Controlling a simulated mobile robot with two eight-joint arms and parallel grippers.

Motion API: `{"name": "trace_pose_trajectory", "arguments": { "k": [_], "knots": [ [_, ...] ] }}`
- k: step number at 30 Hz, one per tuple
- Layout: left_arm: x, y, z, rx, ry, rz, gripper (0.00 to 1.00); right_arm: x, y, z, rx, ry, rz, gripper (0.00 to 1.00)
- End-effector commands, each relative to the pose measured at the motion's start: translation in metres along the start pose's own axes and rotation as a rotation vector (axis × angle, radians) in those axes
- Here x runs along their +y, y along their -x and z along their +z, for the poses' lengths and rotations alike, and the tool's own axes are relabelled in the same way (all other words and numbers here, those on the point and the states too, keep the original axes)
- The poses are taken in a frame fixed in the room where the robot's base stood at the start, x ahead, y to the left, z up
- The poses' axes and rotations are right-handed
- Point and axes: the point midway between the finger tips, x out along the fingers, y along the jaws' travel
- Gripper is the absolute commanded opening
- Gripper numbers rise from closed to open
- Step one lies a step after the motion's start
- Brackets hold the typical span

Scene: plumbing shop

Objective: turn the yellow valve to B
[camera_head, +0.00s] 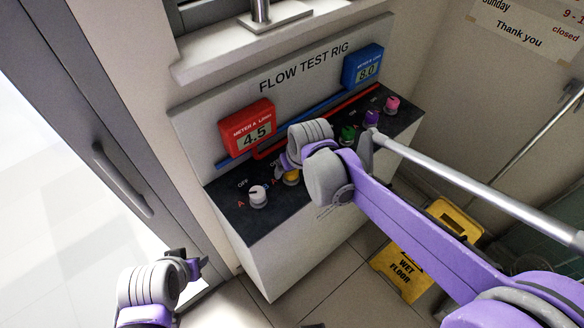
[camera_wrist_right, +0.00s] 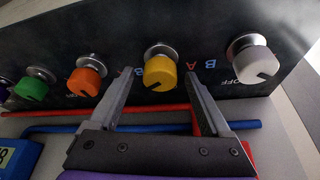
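The yellow valve (camera_wrist_right: 160,73) is a round knob on the dark top of the flow test rig; a little of it shows in the head view (camera_head: 291,177), mostly behind my right arm. My right gripper (camera_wrist_right: 158,75) is open, one finger on each side of the yellow knob, with small gaps showing; I cannot tell whether either finger touches it. The knob's dark pointer mark slants to the lower left in the wrist view. A red A is printed to its right. My left gripper (camera_head: 192,268) is low at the left, away from the rig; its opening is unclear.
A white knob (camera_wrist_right: 250,58) and an orange knob (camera_wrist_right: 88,76) flank the yellow one, with a green knob (camera_wrist_right: 33,86) farther along. The red meter (camera_head: 247,127) reads 4.5 and the blue meter (camera_head: 363,66) 8.0.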

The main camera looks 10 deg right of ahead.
Motion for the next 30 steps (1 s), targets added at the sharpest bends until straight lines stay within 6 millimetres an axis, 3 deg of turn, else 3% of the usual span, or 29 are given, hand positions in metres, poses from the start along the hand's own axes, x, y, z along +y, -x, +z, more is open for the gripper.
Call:
{"name": "trace_pose_trajectory", "arguments": {
  "k": [8,21,30],
  "knots": [
    [0.0,0.001,-0.001,0.0,0.0,0.0,0.5,0.0,0.005,0.0,0.0,0.001,0.0,0.82],
    [0.0,0.008,-0.008,0.007,0.0,0.0,0.5,0.0,0.085,0.0,0.0,0.0,0.0,0.82],
    [0.0,0.009,-0.009,0.008,0.0,0.0,0.5,0.0,0.108,0.0,0.0,0.0,0.0,0.82]
  ]
}}
